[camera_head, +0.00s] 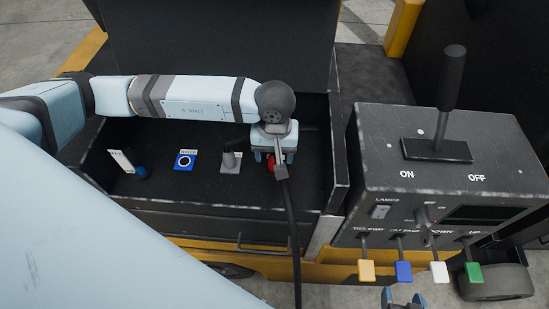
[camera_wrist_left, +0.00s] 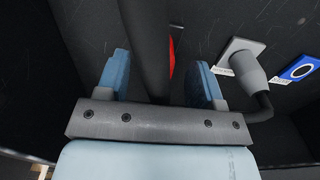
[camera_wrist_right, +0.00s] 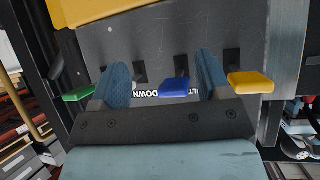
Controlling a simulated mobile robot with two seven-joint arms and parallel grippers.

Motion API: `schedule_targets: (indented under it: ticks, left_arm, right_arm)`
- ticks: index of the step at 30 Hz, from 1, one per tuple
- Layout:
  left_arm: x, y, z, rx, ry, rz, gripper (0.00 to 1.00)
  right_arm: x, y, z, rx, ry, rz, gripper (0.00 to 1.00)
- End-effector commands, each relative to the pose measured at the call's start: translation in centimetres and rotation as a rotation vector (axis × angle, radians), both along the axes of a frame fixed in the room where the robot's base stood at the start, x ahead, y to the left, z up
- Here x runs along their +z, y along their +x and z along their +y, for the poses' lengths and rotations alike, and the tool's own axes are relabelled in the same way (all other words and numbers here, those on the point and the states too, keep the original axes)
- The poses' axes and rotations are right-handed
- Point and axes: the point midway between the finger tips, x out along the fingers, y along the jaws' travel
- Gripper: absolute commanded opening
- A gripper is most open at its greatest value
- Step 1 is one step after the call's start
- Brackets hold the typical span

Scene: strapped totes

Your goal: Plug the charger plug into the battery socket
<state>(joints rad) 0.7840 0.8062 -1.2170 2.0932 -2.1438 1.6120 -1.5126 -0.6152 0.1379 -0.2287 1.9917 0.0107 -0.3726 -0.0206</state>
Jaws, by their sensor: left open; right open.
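My left gripper (camera_head: 274,158) reaches down into the dark battery compartment and is open. In the left wrist view, a thick black cable or plug body (camera_wrist_left: 150,45) passes between its fingers; I cannot tell whether they touch it. A red part (camera_head: 271,162) shows beside the fingers, mostly hidden. Left of it, a grey connector (camera_head: 230,160) stands on a pale plate with a black lead bending from it; it also shows in the left wrist view (camera_wrist_left: 243,62). I cannot tell which part is the battery socket. My right gripper (camera_head: 403,299) is open below the control box levers.
A blue-ringed round fitting (camera_head: 184,160) and a blue-and-white part (camera_head: 130,165) sit further left. The control box (camera_head: 450,165) carries a tall black lever and yellow, blue (camera_head: 403,271), white and green handles. A black cable (camera_head: 293,230) hangs over the front edge.

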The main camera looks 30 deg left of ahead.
Motion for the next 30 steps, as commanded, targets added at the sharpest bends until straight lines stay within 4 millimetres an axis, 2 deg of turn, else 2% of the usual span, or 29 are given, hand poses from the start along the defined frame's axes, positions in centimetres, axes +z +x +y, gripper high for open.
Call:
schedule_targets:
  ticks: [1, 6, 7, 8, 10, 11, 17, 22, 26, 30]
  left_arm:
    - [0.0, 0.0, 0.0, 0.000, 0.000, 0.000, 0.59]
    - [0.0, 0.0, 0.0, 0.000, 0.000, 0.000, 0.20]
    - [0.0, 0.0, 0.0, 0.000, 0.000, 0.000, 0.13]
    - [0.0, 0.0, 0.0, 0.000, 0.000, 0.000, 0.10]
    - [0.0, 0.0, 0.0, 0.000, 0.000, 0.000, 0.10]
    - [0.0, 0.0, 0.0, 0.000, 0.000, 0.000, 0.07]
    - [0.1, 0.0, 0.0, 0.001, 0.000, -0.001, 0.06]
    - [1.1, 0.1, 0.0, 0.001, -0.001, -0.003, 0.06]
    - [3.0, 0.1, 0.0, 0.000, -0.002, -0.005, 0.06]
    - [6.2, 0.1, 0.0, 0.000, -0.001, -0.007, 0.06]
  right_arm:
    - [0.0, 0.0, 0.0, 0.000, 0.000, 0.001, 0.70]
    - [-0.1, -0.1, 0.1, 0.000, 0.001, 0.002, 0.70]
    - [-0.1, -0.1, 0.1, 0.000, 0.001, 0.003, 0.70]
    - [-0.1, -0.1, 0.1, 0.000, 0.001, 0.003, 0.70]
    - [-0.1, -0.1, 0.1, 0.001, 0.001, 0.003, 0.70]
    - [-0.1, -0.1, 0.1, 0.001, 0.001, 0.003, 0.70]
    - [-0.1, -0.1, 0.2, 0.002, 0.002, 0.004, 0.70]
    - [-0.4, -0.1, 0.2, 0.002, 0.003, 0.005, 0.70]
    - [-0.8, -0.2, 0.2, 0.003, 0.003, 0.005, 0.70]
    - [-1.4, -0.2, 0.4, 0.005, 0.005, 0.007, 0.70]
